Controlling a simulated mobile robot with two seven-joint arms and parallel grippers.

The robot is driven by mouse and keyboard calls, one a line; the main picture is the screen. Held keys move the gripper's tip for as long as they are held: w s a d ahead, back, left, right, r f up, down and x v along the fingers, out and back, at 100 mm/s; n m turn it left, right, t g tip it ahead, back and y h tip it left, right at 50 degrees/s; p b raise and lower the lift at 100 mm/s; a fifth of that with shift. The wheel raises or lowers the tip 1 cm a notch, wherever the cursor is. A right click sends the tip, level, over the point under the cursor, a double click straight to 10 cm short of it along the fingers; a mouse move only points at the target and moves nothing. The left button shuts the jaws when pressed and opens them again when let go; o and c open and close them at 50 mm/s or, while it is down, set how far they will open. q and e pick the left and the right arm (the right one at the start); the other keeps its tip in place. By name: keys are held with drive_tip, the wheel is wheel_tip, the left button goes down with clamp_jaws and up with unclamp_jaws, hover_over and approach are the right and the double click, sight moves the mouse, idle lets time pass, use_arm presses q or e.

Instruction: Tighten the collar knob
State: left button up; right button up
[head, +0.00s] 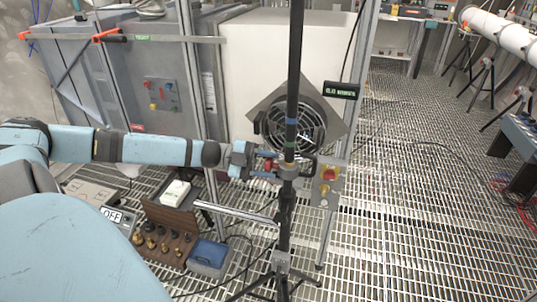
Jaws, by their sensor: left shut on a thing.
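A black upright pole (294,80) stands on a tripod (281,262) in the middle of the head view. A collar (288,171) sits around the pole at about half height. The collar knob (268,165), small and reddish, is on the collar's left side. My left gripper (266,162) reaches in from the left and is shut on the knob, whose outline is partly hidden by the fingers. My right gripper is not in view.
A white cabinet with a square fan (297,128) stands close behind the pole. A panel with a red button (328,174) is just right of the collar. Below are a wooden case of brass parts (187,218) and a blue box (208,254).

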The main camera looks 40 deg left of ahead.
use_arm(q)
drive_tip(key=shift+m+p, duration=0.45)
drive_tip(key=shift+m, duration=1.05)
drive_tip(key=o, duration=0.9)
drive_tip(key=shift+a, duration=0.1)
